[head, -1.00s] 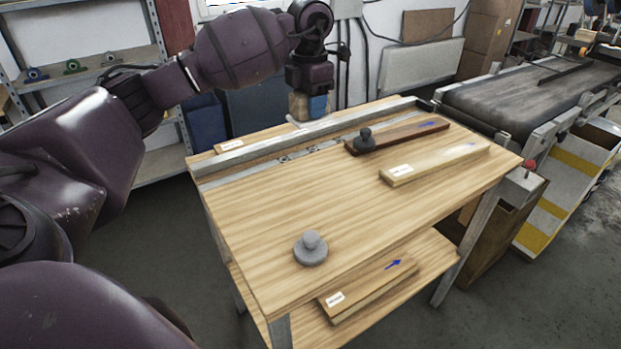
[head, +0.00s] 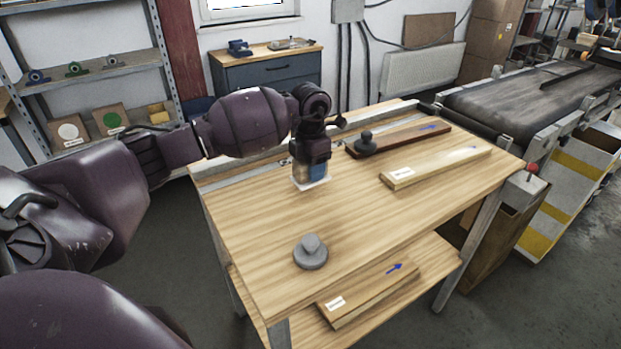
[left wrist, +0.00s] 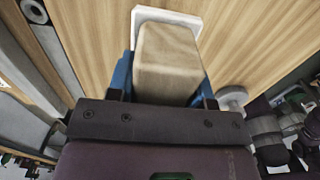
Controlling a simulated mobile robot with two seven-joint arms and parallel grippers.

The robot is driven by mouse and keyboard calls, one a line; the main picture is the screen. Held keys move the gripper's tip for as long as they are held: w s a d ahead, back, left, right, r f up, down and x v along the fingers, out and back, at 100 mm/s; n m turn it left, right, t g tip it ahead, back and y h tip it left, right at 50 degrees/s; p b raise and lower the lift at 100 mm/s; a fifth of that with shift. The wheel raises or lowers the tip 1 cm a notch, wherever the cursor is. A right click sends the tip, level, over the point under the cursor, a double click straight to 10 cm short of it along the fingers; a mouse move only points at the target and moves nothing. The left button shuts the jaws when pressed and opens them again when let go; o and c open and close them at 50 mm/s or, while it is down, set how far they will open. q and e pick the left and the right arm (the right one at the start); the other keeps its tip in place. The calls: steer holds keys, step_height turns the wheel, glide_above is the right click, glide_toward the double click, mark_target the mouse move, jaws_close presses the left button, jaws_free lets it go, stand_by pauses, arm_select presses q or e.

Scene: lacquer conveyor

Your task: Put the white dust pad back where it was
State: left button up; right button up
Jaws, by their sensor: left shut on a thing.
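My left gripper (head: 310,171) is shut on the white dust pad (head: 311,185), over the left middle of the wooden workbench (head: 265,215). In the left wrist view the pad (left wrist: 145,14) shows as a white plate behind a pale wooden block (left wrist: 168,60), which sits between my blue fingers. The pad faces down close to the bench top. I cannot tell whether it touches. My right gripper is not in view.
A grey knobbed disc (head: 311,252) stands near the bench's front left. A rail runs along the back edge. The front right bench top is clear.

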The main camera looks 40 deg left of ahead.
arm_select(q)
step_height(320, 180, down, 4)
steer(key=shift+r, duration=0.2)
steer(key=o, duration=0.9)
steer(key=shift+f, duration=0.1)
step_height(320, 180, up, 11)
steer(key=shift+r, duration=0.65)
